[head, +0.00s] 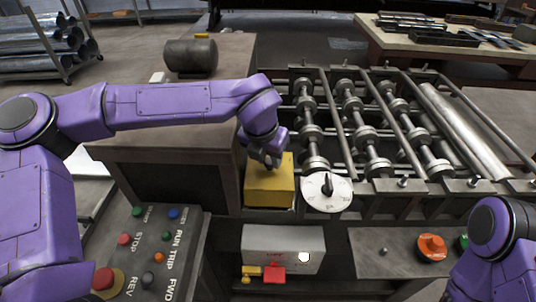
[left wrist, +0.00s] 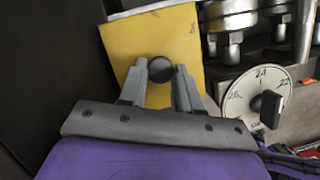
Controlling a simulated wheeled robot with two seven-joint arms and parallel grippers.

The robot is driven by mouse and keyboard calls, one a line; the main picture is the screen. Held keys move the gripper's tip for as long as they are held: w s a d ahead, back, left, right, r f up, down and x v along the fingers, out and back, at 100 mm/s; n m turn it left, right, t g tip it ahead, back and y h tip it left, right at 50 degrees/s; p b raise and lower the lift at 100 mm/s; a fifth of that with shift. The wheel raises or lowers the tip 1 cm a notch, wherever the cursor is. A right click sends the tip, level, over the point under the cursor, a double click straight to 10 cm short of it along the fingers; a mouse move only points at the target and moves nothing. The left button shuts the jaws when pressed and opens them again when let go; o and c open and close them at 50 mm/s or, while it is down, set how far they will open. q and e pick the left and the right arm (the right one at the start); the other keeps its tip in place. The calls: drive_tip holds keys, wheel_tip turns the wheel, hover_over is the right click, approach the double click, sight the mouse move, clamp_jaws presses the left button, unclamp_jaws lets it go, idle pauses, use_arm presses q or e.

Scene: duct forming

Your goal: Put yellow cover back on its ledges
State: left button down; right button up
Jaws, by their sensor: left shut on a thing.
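The yellow cover (head: 269,184) is a box-like piece at the left end of the roller machine, beside the white dial. In the left wrist view the cover (left wrist: 118,42) has a dark round knob (left wrist: 160,69) on its face. My left gripper (head: 270,160) is shut on this knob, with one finger on each side of it. The cover looks slightly turned in the wrist view. The ledges are hidden, and I cannot tell whether the cover touches them. My right arm shows at the lower right edge, but its gripper is out of view.
The white dial (head: 327,191) with a black pointer stands close to the right of the cover. Roller shafts (head: 350,115) fill the machine bed behind it. A control panel (head: 150,255) with coloured buttons is at lower left. A dark cylinder (head: 191,58) lies on the cabinet top.

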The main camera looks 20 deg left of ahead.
use_arm(q)
drive_tip(key=shift+f, duration=0.15)
drive_tip(key=shift+c, duration=1.5)
unclamp_jaws()
wheel_tip(320, 180, up, 9)
drive_tip(key=p, duration=0.8)
